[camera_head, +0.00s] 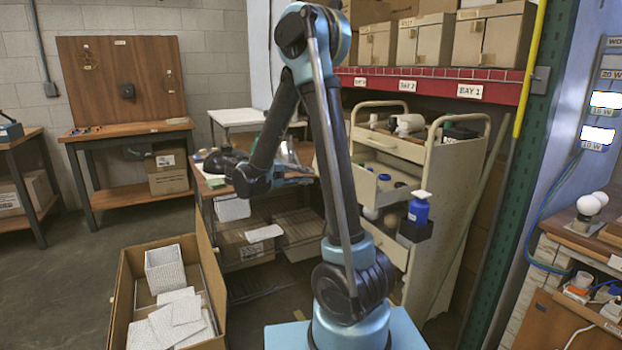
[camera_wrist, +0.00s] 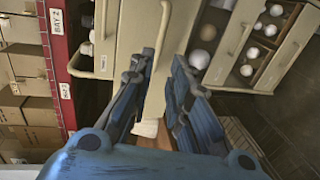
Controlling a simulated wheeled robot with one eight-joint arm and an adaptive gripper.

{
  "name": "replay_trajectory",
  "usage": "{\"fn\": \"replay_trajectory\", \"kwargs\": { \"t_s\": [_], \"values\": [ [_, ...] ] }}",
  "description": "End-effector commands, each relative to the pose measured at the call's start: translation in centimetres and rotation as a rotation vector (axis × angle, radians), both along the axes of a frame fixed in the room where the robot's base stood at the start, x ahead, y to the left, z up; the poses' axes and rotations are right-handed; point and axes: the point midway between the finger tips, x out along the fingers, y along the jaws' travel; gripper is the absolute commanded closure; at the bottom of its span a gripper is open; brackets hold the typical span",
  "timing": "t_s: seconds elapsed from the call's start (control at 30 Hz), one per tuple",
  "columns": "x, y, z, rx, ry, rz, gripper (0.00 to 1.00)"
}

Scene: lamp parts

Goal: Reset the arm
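My arm rises from its blue base in the head view, bends at a high elbow and folds back down to the wrist. My gripper (camera_head: 298,176) points to the right there, in front of the wooden table beside the cream cart. In the wrist view my gripper (camera_wrist: 164,62) has its two blue fingers apart with a gap between them. It is open, and I see nothing clamped at the fingertips. A small white thing (camera_wrist: 147,128) shows lower between the fingers; I cannot tell what it is.
The cream cart (camera_head: 462,190) with drawers of bulbs stands right of my gripper. Red-edged shelving (camera_head: 440,86) with boxes is behind. An open carton (camera_head: 125,300) of white pieces lies on the floor at left. A workbench (camera_head: 130,130) stands farther back; floor between is clear.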

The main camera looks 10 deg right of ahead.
Motion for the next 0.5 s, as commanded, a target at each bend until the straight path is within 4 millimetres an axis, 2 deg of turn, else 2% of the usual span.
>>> {"fn": "replay_trajectory", "kwargs": {
  "t_s": [0.37,0.5],
  "values": [
    [-0.09,0.29,0.06,0.0,0.0,0.0,0.83],
    [-0.36,-0.17,0.11,0.013,0.008,-0.002,0.83]
  ]
}}
